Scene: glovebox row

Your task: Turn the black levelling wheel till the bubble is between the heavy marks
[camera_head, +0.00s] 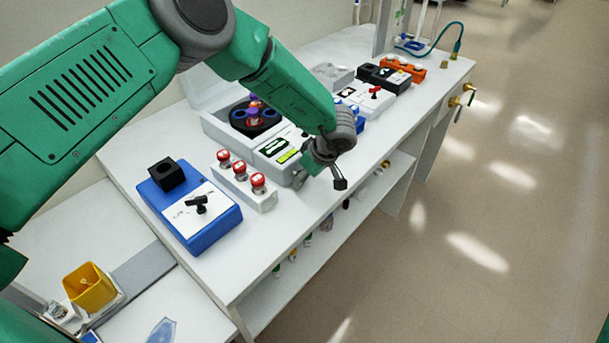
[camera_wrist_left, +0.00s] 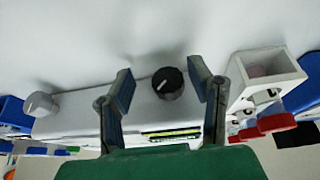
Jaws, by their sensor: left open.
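The black levelling wheel (camera_wrist_left: 168,82), a round dark knob with a pale mark, is on the side of a white balance-like instrument (camera_wrist_left: 80,122). My left gripper (camera_wrist_left: 162,86) is open, with one finger on each side of the wheel and a visible gap to each. In the head view the left gripper (camera_head: 335,172) is at the instrument's front edge, and I cannot make out the wheel there. A yellow-green level window (camera_head: 288,156) is on the instrument's top; it also shows in the left wrist view (camera_wrist_left: 172,134). The bubble's place is too small to tell.
A grey knob (camera_wrist_left: 40,103) is on the same instrument. The bench's front edge is just beyond the gripper.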

